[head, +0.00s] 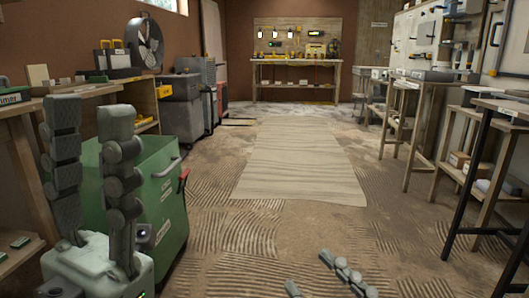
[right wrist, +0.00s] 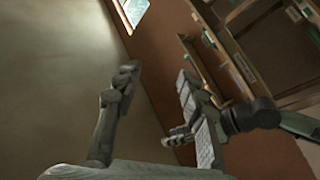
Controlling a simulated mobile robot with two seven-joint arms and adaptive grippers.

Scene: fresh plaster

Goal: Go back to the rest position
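My left gripper (head: 88,105) stands upright at the left of the head view. Its two grey fingers are spread apart with nothing between them, in front of the green bin. My right gripper (head: 307,270) shows at the bottom edge of the head view, over the floor. Its fingers point up and left, with a gap between them; its body is cut off. In the right wrist view, the right gripper's fingers (right wrist: 155,80) are apart and empty, against a brown wall and a pale surface.
The green bin (head: 155,190) and a wooden shelf unit (head: 143,108) are close to my left gripper. Wooden stands (head: 425,85) line the right side. A workbench (head: 295,62) is at the back. A pale board (head: 300,160) lies on the plaster-streaked floor; the middle is clear.

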